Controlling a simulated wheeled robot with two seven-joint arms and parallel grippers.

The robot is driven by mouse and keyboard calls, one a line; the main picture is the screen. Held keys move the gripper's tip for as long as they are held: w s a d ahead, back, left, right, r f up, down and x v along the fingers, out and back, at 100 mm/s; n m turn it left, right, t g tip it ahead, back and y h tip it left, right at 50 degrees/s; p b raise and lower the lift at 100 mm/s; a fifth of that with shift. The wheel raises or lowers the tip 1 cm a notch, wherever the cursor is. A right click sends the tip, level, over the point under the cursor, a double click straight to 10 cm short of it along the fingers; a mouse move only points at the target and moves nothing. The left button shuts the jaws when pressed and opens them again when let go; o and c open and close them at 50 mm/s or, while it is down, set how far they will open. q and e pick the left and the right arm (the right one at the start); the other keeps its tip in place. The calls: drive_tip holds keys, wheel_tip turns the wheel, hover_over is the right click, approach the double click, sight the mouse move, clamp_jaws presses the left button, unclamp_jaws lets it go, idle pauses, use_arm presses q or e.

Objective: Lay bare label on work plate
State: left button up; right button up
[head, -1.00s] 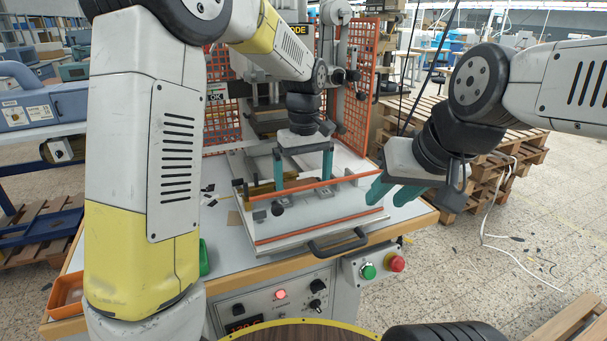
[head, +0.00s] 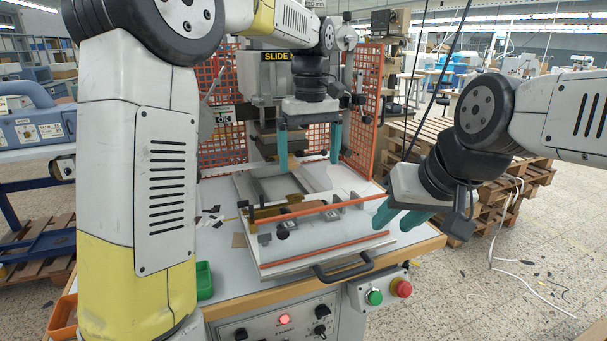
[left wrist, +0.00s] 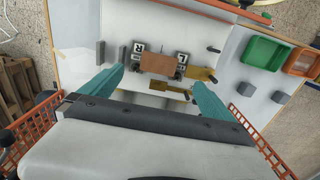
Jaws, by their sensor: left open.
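In the head view the plate area (head: 345,237) lies on the press table between orange strips; the label is hard to make out there. My left gripper (head: 309,160) is open and empty, above and behind the plate; its spread fingers also show in the left wrist view (left wrist: 157,93). My right gripper (head: 402,217) is at the plate's right side, its fingers apart and empty.
The press with orange mesh guards (head: 218,118) stands behind the plate. A dark handle (head: 342,270) is at the front, above a panel with green (head: 375,297) and red (head: 401,288) buttons. A green bin (head: 204,280) and an orange bin (head: 63,318) are at the left.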

use_arm(q)
drive_tip(key=s+a+r+m+t+h, duration=0.2)
drive_tip(key=s+a+m+t, duration=0.1)
drive_tip(key=s+a, duration=0.7)
drive_tip(key=s+a+f+m+t, duration=0.2)
drive_tip(key=s+a+f+t, duration=0.1)
drive_tip(key=s, duration=0.7)
wheel_tip(320, 180, down, 2)
drive_tip(key=shift+a+f, duration=0.1)
drive_tip(key=shift+a, duration=0.5)
